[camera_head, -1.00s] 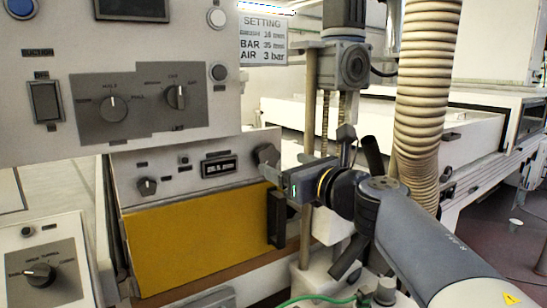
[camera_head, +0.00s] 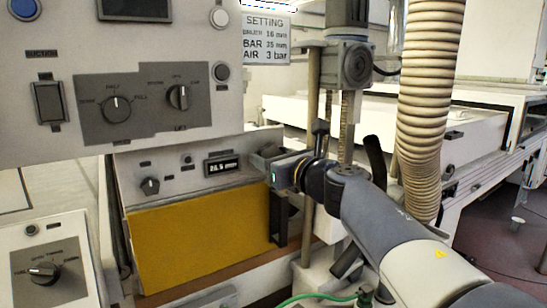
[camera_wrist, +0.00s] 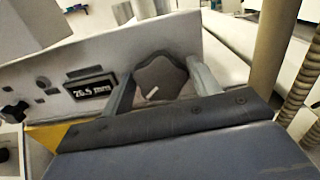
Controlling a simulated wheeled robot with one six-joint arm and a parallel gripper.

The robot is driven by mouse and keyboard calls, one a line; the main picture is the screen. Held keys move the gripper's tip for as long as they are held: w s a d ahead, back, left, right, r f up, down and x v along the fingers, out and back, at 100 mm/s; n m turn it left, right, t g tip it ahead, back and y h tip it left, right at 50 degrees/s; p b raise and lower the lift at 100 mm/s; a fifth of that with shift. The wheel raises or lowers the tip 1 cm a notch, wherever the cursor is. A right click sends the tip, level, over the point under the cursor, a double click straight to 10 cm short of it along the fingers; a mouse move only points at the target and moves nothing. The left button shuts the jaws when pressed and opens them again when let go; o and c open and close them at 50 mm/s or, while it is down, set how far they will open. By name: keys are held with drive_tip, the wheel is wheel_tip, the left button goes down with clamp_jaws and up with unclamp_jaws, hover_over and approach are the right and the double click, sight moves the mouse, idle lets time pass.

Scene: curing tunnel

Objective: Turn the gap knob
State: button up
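The gap knob (camera_wrist: 160,78) is a dark, lobed knob with a pale pointer mark, on the sloped grey panel face. In the wrist view it sits between the two fingers of my gripper (camera_wrist: 161,72), one at each side of it. The fingers look spread around the knob, and I see no clear grip on it. In the head view my gripper (camera_head: 268,165) is at the panel's right end and hides most of the knob. The display (camera_wrist: 90,87) left of the knob reads about 26.5 mm; it also shows in the head view (camera_head: 221,166).
A yellow panel (camera_head: 200,235) lies below the knob panel. An upper control box (camera_head: 120,60) overhangs at upper left. A vertical post (camera_head: 307,200) and a ribbed hose (camera_head: 424,110) stand to the right. A setting sign (camera_head: 266,40) hangs above.

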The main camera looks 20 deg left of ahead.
drive_tip(key=c, duration=0.6)
drive_tip(key=m+p, duration=0.2)
drive_tip(key=m, duration=0.1)
drive_tip(key=shift+r+m+p, duration=0.1)
drive_tip(key=shift+m+p, duration=0.25)
drive_tip(key=shift+m, duration=0.05)
drive_tip(key=m+p, duration=0.2)
drive_tip(key=m, duration=0.2)
drive_tip(key=shift+m, duration=0.3)
drive_tip(key=m+p, duration=0.2)
drive_tip(key=m, duration=0.1)
drive_tip(key=shift+w+d+m+p, duration=0.1)
drive_tip(key=shift+m+p, duration=0.2)
drive_tip(key=shift+f+m+p, duration=0.15)
drive_tip(key=shift+m+p, duration=1.8)
drive_tip(key=shift+m, duration=1.6)
drive_tip(key=shift+f+m+p, duration=0.15)
drive_tip(key=shift+m+p, duration=1.85)
drive_tip(key=shift+m, duration=1.6)
drive_tip(key=shift+f+m+p, duration=0.15)
drive_tip(key=shift+m+p, duration=1.8)
drive_tip(key=shift+m, duration=1.6)
